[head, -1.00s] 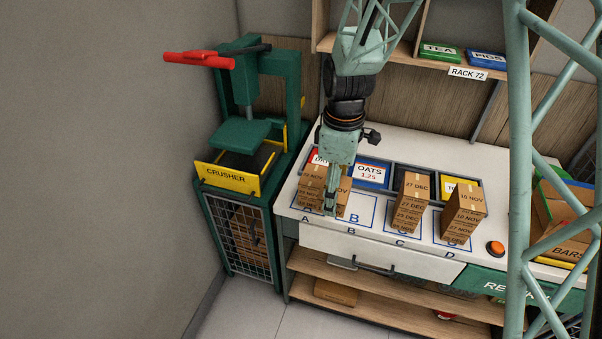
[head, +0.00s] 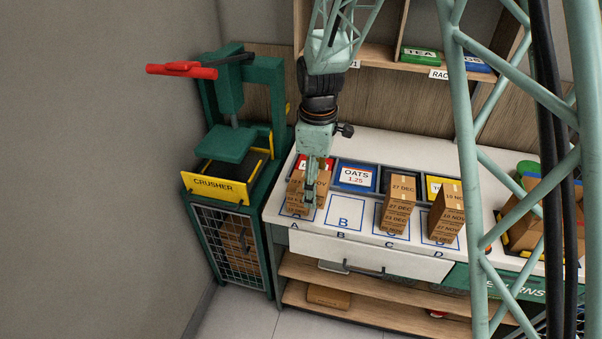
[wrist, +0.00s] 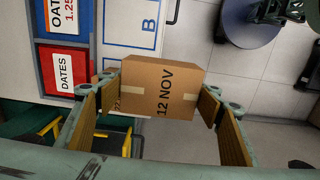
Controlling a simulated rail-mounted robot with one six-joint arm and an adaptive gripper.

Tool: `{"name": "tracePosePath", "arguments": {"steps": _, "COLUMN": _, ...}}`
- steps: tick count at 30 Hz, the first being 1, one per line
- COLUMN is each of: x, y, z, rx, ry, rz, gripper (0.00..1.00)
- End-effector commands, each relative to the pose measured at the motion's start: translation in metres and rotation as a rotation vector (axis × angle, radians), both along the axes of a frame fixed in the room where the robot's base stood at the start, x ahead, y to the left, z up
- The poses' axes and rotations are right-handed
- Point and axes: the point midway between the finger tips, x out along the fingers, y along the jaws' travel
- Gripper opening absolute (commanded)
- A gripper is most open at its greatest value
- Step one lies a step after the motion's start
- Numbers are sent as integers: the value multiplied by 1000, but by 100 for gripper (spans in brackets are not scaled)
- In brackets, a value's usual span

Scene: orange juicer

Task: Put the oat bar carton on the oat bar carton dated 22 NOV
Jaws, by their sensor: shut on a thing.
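My gripper (head: 312,203) is shut on a brown oat bar carton (head: 323,181). In the wrist view this carton (wrist: 160,88) lies between the two fingers and reads 12 NOV. It is at the stack of cartons (head: 297,207) on square A, overlapping the stack's right side in the head view. The stack's top label is small and partly covered; I cannot read it surely. A sliver of carton (wrist: 107,76) shows behind the held one in the wrist view. I cannot tell whether the held carton touches the stack.
Square B (head: 345,213) is empty. Carton stacks stand on C (head: 397,210) and D (head: 446,215). The OATS bin (head: 357,176) is behind. The green crusher (head: 222,150) stands at the left, and a shelf (head: 375,57) is above.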

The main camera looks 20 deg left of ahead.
Motion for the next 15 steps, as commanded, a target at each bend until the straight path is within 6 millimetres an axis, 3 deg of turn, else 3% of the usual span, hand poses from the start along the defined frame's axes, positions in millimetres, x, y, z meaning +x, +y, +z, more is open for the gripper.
{"name": "tracePosePath", "arguments": {"steps": 15, "x": 60, "y": 47, "z": -6, "rx": 0, "ry": 0, "rz": 1, "gripper": 46}}
